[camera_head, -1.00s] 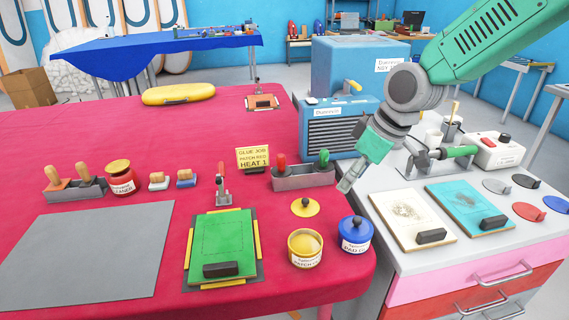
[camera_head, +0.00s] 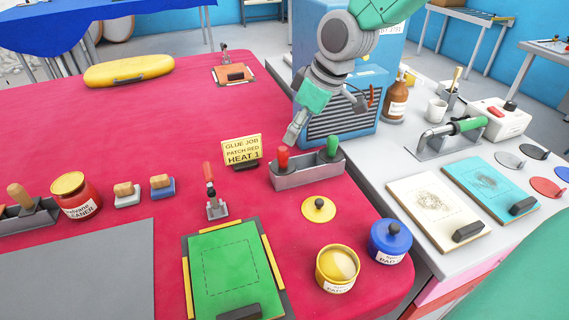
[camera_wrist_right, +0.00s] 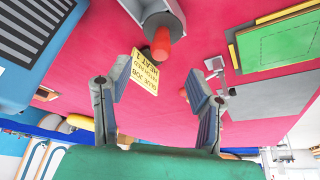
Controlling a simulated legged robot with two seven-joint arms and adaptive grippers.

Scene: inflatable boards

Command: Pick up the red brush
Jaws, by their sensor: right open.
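The red brush (camera_head: 283,158) stands upright in a grey metal holder (camera_head: 310,178), with only its red handle showing; the holder hides its lower part. A green-handled brush (camera_head: 333,147) stands in the same holder. My right gripper (camera_head: 296,130) is just above and behind the red handle and points down. In the right wrist view, its two fingers (camera_wrist_right: 158,75) are spread and empty. The red handle (camera_wrist_right: 161,45) shows past the fingertips, roughly centred between them, and the holder (camera_wrist_right: 158,14) is at the top. My left gripper is not in view.
A yellow lid (camera_head: 318,209), a yellow pot (camera_head: 338,268) and a blue pot (camera_head: 390,241) sit in front. A blue heater box (camera_head: 338,125) is close behind.

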